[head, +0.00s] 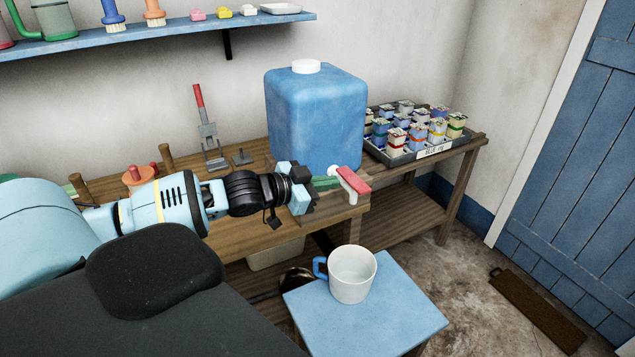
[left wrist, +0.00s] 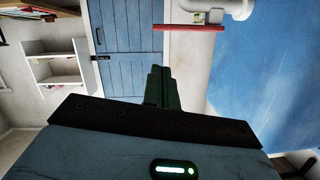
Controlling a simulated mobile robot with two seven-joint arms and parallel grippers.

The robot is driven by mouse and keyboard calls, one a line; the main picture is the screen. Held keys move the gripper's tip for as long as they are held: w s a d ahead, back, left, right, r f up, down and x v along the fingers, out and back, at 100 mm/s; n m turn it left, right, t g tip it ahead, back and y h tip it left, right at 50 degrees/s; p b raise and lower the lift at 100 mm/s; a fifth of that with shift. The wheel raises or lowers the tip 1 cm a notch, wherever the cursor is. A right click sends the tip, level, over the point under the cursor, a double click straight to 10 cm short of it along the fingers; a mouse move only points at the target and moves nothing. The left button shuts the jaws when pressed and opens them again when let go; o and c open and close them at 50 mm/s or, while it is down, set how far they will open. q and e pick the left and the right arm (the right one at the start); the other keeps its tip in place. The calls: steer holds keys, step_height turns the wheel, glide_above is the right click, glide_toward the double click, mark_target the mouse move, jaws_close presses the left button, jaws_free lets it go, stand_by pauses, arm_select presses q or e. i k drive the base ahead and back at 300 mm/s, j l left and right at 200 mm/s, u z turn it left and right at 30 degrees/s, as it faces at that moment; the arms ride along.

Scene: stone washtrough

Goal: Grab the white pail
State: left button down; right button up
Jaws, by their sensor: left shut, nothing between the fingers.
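The white pail (head: 352,275), with a blue handle on its left side, stands upright on a small blue-topped stool (head: 400,318). It looks empty. My left gripper (head: 328,183) is above and behind the pail, well apart from it, at the tap of a blue tank. Its dark green fingers are shut with nothing between them, as the left wrist view (left wrist: 158,86) also shows. Whether the fingertips touch the tap's red lever (head: 354,180) I cannot tell. The pail is not visible in the left wrist view. My right gripper is not in view.
The blue tank (head: 315,115) with a white cap stands on a wooden bench (head: 235,232). It fills the right of the left wrist view (left wrist: 275,85). A grey tray (head: 400,158) of small tins stands to its right. A blue door (head: 572,150) is at the far right. The floor before it is mostly clear.

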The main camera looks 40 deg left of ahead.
mark_target(352, 269)
steer(key=u, duration=1.05)
